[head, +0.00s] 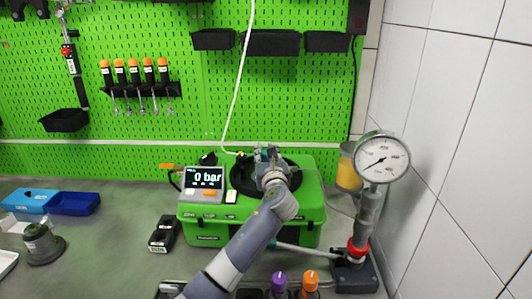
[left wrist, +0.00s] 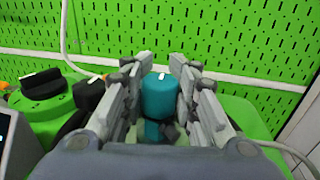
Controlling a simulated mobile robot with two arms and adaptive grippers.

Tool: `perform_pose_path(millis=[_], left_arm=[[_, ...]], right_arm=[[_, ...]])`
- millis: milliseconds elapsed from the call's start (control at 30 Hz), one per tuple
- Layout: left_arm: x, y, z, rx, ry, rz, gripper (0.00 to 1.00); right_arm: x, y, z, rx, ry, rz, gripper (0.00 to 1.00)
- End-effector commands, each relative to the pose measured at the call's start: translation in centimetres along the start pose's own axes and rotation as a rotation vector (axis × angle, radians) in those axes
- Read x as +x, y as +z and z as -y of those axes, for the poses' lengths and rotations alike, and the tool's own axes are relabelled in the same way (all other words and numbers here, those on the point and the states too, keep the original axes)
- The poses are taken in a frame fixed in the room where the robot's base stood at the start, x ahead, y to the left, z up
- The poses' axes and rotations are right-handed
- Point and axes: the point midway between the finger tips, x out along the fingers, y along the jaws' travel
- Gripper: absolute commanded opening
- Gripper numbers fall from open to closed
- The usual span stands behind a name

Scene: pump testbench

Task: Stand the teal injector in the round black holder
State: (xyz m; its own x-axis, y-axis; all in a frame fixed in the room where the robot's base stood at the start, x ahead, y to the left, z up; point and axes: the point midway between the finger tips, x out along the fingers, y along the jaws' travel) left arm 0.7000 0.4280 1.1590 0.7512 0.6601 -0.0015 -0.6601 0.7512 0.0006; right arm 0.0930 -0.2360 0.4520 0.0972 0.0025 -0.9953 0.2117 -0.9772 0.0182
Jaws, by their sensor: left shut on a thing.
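The teal injector (left wrist: 160,97) stands upright between the two fingers of my left gripper (left wrist: 160,85) in the left wrist view. The fingers are shut on its sides, and its lower part is partly hidden by the gripper. In the head view my left gripper (head: 268,157) is over the round black holder (head: 241,178) on top of the green pump box (head: 206,225). The arm and gripper cover much of the holder. I cannot tell whether the injector's lower end is inside the holder or above it. My right gripper is not in view.
A display reading 0 bar (head: 204,178) sits at the box's left front. A pressure gauge (head: 383,157) on a stand is to the right. Purple (head: 280,282) and orange (head: 310,281) topped items stand at the front. A white cable (head: 243,75) hangs behind the gripper.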

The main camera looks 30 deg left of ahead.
Motion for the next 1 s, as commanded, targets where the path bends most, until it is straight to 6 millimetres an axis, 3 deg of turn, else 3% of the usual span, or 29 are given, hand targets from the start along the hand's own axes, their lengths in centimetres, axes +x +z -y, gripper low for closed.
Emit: perform_pose_path(millis=[33,67,133,567,767,1000], left_arm=[[0.0,0.0,0.0,0.001,0.000,0.003,0.00],[0.0,-0.1,0.0,0.001,0.000,0.001,0.31],[0.0,-0.1,0.0,0.001,0.000,0.000,0.47],[0.0,0.6,0.0,-0.001,0.000,0.001,0.48],[-2.8,0.3,0.0,-0.001,-0.002,0.001,0.48],[-7.9,0.2,0.1,-0.002,-0.003,0.000,0.48]], right_arm=[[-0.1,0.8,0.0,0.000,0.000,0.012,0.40],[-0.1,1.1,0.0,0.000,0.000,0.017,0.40],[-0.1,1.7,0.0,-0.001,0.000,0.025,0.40],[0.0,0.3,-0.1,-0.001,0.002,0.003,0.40],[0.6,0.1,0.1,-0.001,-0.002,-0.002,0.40],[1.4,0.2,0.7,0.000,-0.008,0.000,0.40]])
